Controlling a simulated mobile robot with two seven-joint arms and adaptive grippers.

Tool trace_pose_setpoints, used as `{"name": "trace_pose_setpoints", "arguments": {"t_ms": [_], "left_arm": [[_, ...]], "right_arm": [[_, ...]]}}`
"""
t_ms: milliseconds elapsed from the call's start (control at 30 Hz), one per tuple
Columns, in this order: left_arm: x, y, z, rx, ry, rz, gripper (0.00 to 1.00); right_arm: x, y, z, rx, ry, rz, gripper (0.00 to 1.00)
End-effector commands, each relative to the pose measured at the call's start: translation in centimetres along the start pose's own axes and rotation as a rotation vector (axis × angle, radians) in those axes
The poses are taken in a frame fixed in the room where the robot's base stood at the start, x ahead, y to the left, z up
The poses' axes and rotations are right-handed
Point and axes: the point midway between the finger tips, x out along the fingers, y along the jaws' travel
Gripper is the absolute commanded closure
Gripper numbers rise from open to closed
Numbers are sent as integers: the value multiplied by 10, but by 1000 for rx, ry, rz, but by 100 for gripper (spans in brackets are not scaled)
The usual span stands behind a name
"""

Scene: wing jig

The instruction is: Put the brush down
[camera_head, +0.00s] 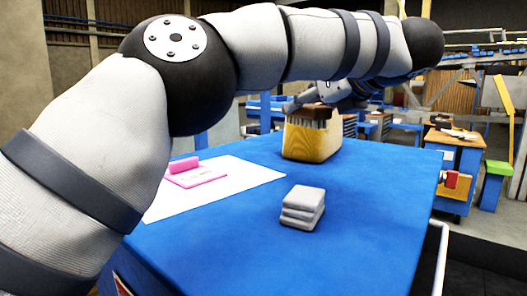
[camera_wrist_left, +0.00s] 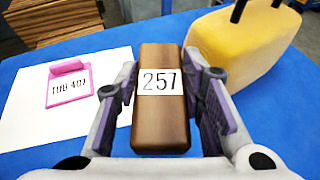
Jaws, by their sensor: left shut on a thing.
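My left gripper (camera_head: 322,98) is shut on the brush (camera_wrist_left: 160,110), a brown block with a white label reading 257. In the left wrist view the gripper (camera_wrist_left: 160,92) has one finger on each long side of it. In the head view the brush (camera_head: 318,112) shows as a brown top with dark bristles below, overlapping the yellow tub (camera_head: 312,144). The brush's underside is hidden in the left wrist view, where the tub (camera_wrist_left: 243,45) stands to its right. I cannot tell how high the brush is. My right gripper is not in view.
A white sheet (camera_head: 240,177) lies on the blue table (camera_head: 370,215), with a pink holder (camera_head: 195,180) marked TUB 407 on it. A stack of grey cloths (camera_head: 302,207) lies near the middle. The table's right side is clear.

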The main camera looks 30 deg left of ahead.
Motion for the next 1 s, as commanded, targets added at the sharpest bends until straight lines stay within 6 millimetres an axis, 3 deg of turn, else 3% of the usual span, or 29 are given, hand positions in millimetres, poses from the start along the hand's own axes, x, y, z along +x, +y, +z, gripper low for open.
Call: {"name": "trace_pose_setpoints", "arguments": {"t_ms": [33, 133, 300, 500, 667, 1000], "left_arm": [[7, 18, 12, -14, -9, -2, 94], [33, 39, 8, -18, -9, -5, 94], [70, 53, -24, -10, -6, -3, 94], [94, 64, -47, -3, -3, -2, 94], [104, 62, -71, -2, -4, -1, 94], [105, 61, -75, -2, -4, -1, 94]], "right_arm": [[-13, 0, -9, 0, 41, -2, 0], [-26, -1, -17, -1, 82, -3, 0], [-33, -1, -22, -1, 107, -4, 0], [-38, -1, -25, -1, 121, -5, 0], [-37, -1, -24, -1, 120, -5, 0], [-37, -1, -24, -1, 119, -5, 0]]}}
